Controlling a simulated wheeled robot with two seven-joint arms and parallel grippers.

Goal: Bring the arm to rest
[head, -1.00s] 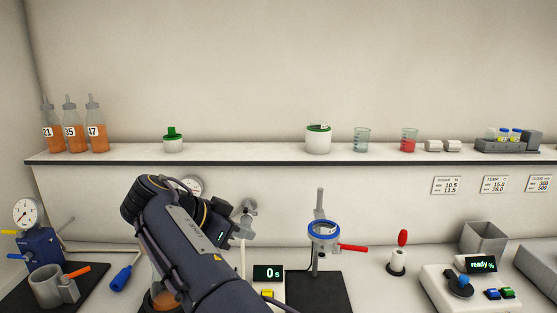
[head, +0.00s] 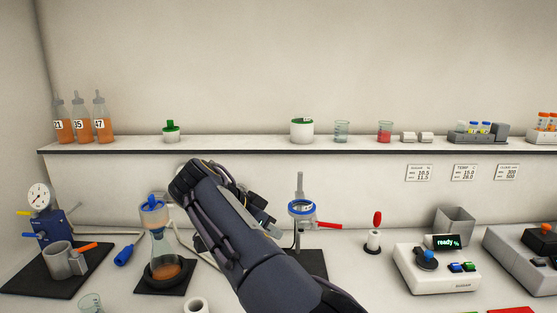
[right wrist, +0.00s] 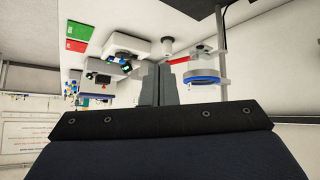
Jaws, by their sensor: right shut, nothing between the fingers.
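My right arm (head: 235,235) reaches in from the bottom right of the head view and bends over the bench. Its gripper is mostly hidden behind the forearm there. In the right wrist view the right gripper (right wrist: 158,84) has its two grey fingers together, with nothing between them. It is clear of the bench things seen beyond it. My left gripper is not in view.
A flask of orange liquid (head: 165,250) with a blue top stands left of my arm. A stand with a blue ring (head: 302,208) is close on its right. The control box (head: 437,268) reads "ready". Bottles (head: 80,122) and jars line the shelf (head: 140,146).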

